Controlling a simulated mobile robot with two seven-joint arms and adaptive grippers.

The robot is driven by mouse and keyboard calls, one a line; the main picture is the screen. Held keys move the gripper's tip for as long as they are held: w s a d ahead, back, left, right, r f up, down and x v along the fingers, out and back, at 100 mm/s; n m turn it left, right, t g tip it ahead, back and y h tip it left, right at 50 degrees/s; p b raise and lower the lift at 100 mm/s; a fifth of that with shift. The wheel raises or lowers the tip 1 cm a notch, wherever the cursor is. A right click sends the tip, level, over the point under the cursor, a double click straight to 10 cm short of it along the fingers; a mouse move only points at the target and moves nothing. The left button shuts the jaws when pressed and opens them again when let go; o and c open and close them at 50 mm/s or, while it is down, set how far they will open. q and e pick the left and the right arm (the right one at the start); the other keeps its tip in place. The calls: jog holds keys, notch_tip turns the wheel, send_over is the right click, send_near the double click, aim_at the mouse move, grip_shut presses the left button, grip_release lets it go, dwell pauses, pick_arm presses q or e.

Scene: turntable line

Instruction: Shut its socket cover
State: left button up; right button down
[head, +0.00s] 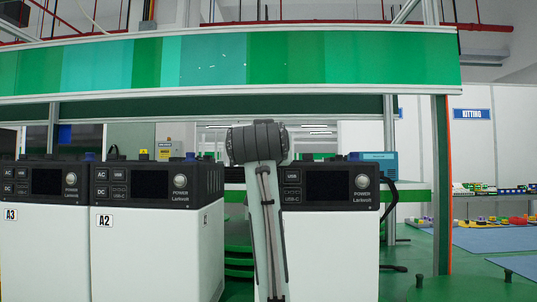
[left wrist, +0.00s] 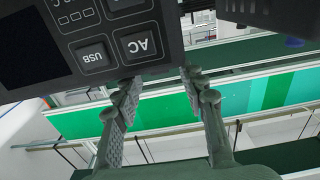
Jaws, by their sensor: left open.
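Three white power stations with dark front panels show in the head view: A3 (head: 43,250), A2 (head: 155,255) and a third (head: 330,260) at the right, its label not visible. My left arm stands in front of the third one's left edge, hiding part of its sockets; the gripper is not visible there. In the left wrist view a panel appears upside down, with square AC (left wrist: 138,43) and USB (left wrist: 92,55) covers that look flat. My left gripper (left wrist: 160,80) is open and empty, fingertips by the panel edge near AC. Contact cannot be told.
A green banded beam (head: 330,58) spans above the stations. A2 stands close to my arm's left. A post (head: 440,190) stands at the right, with blue mats (head: 490,240) on the floor beyond.

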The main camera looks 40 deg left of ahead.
pick_arm(q)
jog(key=v, duration=1.2)
jog(key=shift+f, duration=0.1)
